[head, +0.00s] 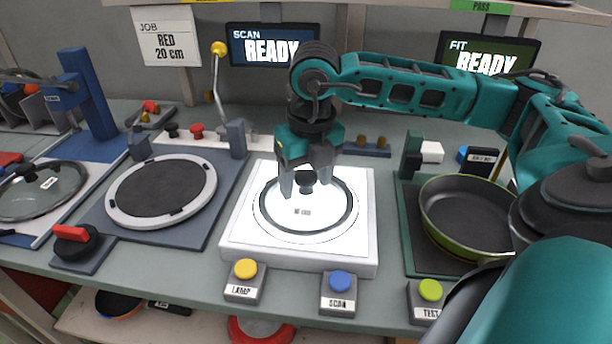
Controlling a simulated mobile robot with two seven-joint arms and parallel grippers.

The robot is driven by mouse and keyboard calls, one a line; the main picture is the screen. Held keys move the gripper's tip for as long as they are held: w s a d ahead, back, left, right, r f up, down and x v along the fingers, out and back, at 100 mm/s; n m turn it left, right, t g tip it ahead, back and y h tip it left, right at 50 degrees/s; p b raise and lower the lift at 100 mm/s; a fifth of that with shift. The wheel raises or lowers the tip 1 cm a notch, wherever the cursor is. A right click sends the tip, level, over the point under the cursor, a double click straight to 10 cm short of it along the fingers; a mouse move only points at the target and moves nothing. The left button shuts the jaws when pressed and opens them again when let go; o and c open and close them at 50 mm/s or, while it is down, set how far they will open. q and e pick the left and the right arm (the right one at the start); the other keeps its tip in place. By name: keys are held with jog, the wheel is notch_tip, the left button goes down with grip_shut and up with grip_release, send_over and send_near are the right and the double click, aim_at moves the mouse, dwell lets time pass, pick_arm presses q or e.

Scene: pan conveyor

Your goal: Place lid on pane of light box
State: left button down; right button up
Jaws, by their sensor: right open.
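A glass lid (280,219) with a dark rim ring and a black knob lies on the glowing white pane of the light box (300,256). My right gripper (305,190) points straight down over the lid, its open fingers at either side of the black knob. Whether the fingers touch the knob cannot be told. My left gripper is not in view. Another glass lid (62,196) with a black knob lies at the far left on a blue and white stand.
Yellow LAMP (245,269), blue SCAN (340,281) and green TEST (430,290) buttons line the front edge. A round clamp plate (160,190) stands left, a green pan (468,212) right. The screens read SCAN READY (272,48) and FIT READY (487,55). A card (165,36) reads RED 20 cm.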

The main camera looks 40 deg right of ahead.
aim_at(310, 181)
notch_tip(310, 181, up, 12)
jog(key=s+p, duration=0.1)
jog(key=p, duration=0.1)
jog(key=shift+s+a, duration=0.2)
dwell(0.5)
